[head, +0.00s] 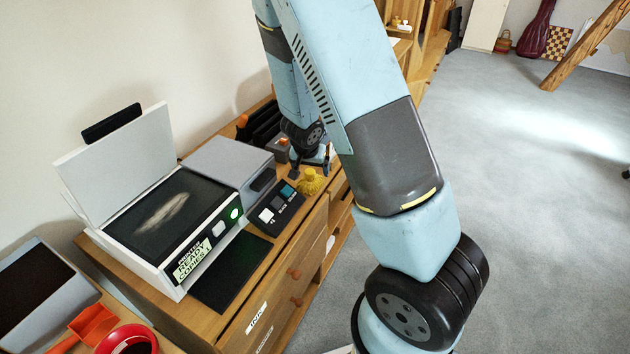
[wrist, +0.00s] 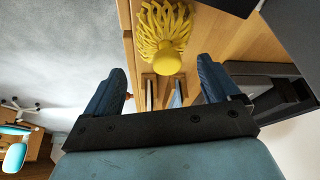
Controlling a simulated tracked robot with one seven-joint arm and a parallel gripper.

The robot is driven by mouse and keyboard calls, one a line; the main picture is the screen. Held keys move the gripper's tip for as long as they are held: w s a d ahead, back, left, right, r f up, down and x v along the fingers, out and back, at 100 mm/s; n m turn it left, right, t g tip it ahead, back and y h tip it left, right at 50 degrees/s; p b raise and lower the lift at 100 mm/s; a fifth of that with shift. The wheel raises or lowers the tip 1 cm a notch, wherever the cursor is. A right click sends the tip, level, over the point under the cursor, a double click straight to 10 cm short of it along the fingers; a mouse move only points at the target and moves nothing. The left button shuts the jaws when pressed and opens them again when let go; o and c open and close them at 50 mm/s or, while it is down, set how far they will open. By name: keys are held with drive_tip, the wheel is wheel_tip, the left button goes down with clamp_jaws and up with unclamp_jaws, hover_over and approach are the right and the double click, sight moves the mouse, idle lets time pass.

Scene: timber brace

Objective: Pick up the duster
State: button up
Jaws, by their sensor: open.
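The yellow duster (head: 310,182) sits on the wooden cabinet top near its front edge, just in front of my gripper (head: 311,168) in the head view. In the wrist view, the duster (wrist: 165,35) shows a round yellow knob with shaggy strands fanning out beyond it. My gripper (wrist: 162,67) is open and empty. Its two dark fingers stand on either side of the knob's line, with the knob roughly midway between the fingertips. I cannot tell how far the fingertips are above or short of it.
A printer (head: 215,228) with its lid raised and a pale smear on its glass stands left. A black tray with coloured blocks (head: 280,206) lies beside the duster. A grey box (head: 228,165) stands behind. Red items (head: 92,325) are at lower left. Open floor (head: 530,200) lies right.

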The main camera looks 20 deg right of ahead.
sight(310, 172)
drive_tip(key=shift+w+f, duration=0.2)
drive_tip(key=shift+f, duration=0.05)
drive_tip(key=shift+x, duration=2.6)
drive_tip(key=shift+w+a, duration=0.15)
